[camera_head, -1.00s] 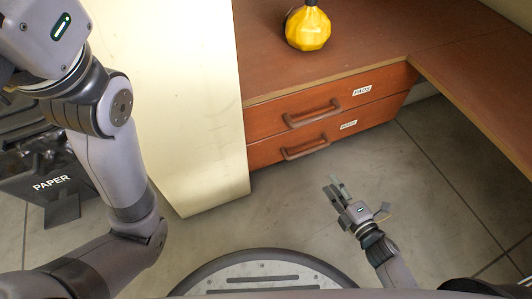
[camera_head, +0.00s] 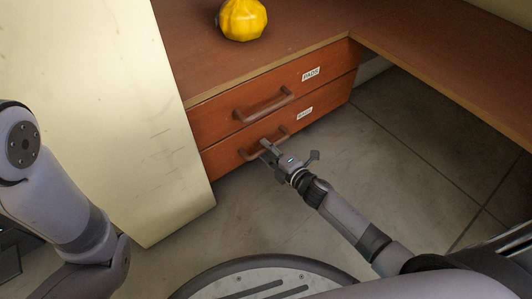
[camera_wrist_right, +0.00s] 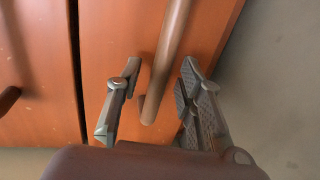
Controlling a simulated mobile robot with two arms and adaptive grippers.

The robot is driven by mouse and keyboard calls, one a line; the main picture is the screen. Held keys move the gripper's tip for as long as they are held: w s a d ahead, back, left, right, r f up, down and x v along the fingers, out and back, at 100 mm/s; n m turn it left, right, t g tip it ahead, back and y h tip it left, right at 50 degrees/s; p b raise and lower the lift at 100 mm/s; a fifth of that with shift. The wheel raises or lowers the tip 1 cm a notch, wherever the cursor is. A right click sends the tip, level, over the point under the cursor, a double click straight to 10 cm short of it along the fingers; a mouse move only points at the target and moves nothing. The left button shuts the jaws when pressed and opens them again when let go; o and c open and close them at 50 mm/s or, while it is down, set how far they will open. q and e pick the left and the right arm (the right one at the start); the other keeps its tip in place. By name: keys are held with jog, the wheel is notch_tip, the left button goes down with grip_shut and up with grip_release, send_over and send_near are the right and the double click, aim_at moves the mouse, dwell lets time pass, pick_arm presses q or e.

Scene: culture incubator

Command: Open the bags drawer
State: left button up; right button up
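The bags drawer (camera_head: 225,158) is the lower of two reddish-brown wooden drawers and is closed. Its small white label (camera_head: 305,113) is at the right of its front. Its brown bar handle (camera_head: 281,134) is partly hidden by my right gripper (camera_head: 266,152) in the head view. In the right wrist view, the handle (camera_wrist_right: 168,62) runs between the two spread fingers of my right gripper (camera_wrist_right: 160,68), with gaps on both sides. The right gripper is open. My left arm shows at the left of the head view, but its gripper is out of the picture.
The upper drawer (camera_head: 325,85), labelled PADS, is closed, with its handle (camera_head: 265,105) just above. A brown counter (camera_head: 190,70) tops the drawers and carries a yellow faceted object (camera_head: 242,20). A cream panel (camera_head: 130,130) stands left. Grey floor (camera_head: 390,150) is clear at right.

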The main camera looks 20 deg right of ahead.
jog(key=shift+w+a+f, duration=0.1)
jog(key=shift+w+a, duration=0.1)
jog(key=shift+w, duration=0.35)
jog(key=shift+c, duration=0.5)
grip_shut()
